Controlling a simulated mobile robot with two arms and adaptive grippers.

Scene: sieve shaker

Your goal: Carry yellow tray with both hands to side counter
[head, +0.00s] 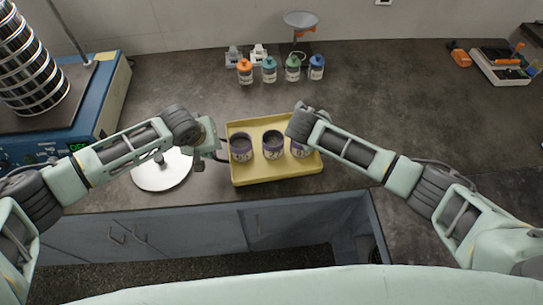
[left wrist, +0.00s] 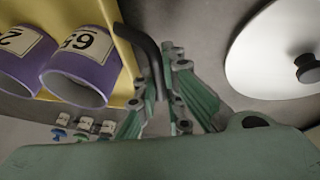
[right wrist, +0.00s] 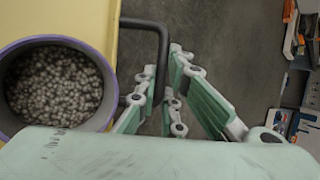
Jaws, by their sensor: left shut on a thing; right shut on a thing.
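The yellow tray (head: 275,172) sits on the dark counter near its front edge. It carries three purple cups in a row: a left cup (head: 241,148), a middle cup (head: 273,145) and a right cup (head: 298,148) partly hidden by my right arm. In the right wrist view a cup holds grey pellets (right wrist: 55,88). My left gripper (left wrist: 160,85) is shut on the tray's dark left handle (left wrist: 147,50). My right gripper (right wrist: 160,85) is shut on the dark right handle (right wrist: 160,40); in the head view my arm hides this grip.
A white round lid (head: 160,172) lies left of the tray. Several small bottles (head: 269,70) and a funnel stand (head: 301,22) are behind it. A sieve shaker (head: 88,110) stands at left, a scale (head: 500,66) at far right. The counter right of the tray is largely clear.

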